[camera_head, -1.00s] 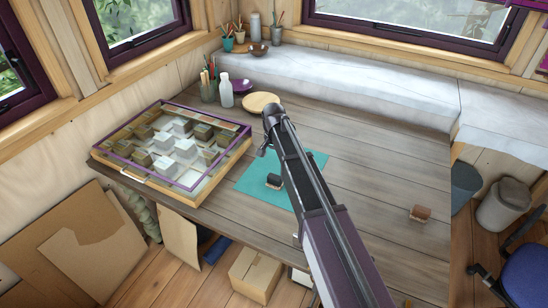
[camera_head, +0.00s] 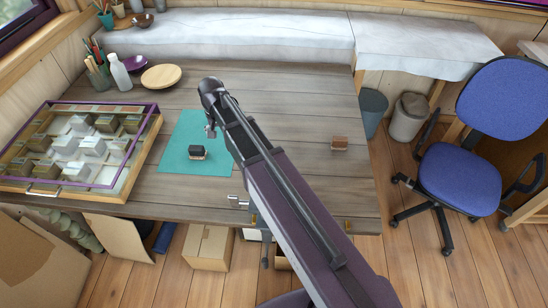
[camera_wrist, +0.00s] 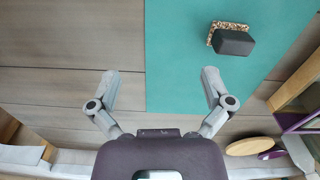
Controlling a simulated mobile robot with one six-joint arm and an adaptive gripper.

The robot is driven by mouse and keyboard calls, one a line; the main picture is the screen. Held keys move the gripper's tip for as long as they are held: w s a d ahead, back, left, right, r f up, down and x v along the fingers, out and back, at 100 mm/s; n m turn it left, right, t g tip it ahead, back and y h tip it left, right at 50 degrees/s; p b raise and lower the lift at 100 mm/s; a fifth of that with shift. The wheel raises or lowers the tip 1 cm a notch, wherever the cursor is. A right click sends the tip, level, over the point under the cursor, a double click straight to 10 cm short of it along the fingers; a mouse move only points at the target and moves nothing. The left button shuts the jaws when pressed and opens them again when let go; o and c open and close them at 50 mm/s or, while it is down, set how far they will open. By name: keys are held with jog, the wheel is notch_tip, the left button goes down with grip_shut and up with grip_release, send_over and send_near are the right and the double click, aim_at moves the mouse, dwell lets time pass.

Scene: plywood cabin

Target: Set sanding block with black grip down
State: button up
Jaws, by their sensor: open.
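The sanding block with a black grip (camera_head: 198,152) lies on the teal mat (camera_head: 177,164) on the wooden table. In the wrist view the same block (camera_wrist: 234,42) shows its dark grip and a speckled tan edge, near the top right. My gripper (camera_wrist: 160,78) is open and empty, its two fingers spread wide over the table boards and the mat's edge. The block is apart from the fingers. In the head view my arm reaches over the table just right of the block, and the fingers are mostly hidden.
A brown block (camera_head: 339,143) sits at the table's right. A glass-topped display case (camera_head: 150,137) stands at the left. A wooden plate (camera_head: 161,77), a white bottle (camera_head: 120,72) and a purple bowl (camera_head: 133,64) are at the back. A blue chair (camera_head: 463,186) stands right of the table.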

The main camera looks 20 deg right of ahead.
jog(key=s+d+n, duration=0.2)
jog(key=s+d, duration=1.3)
jog(key=shift+s+n, duration=0.3)
jog(key=shift+s, duration=0.05)
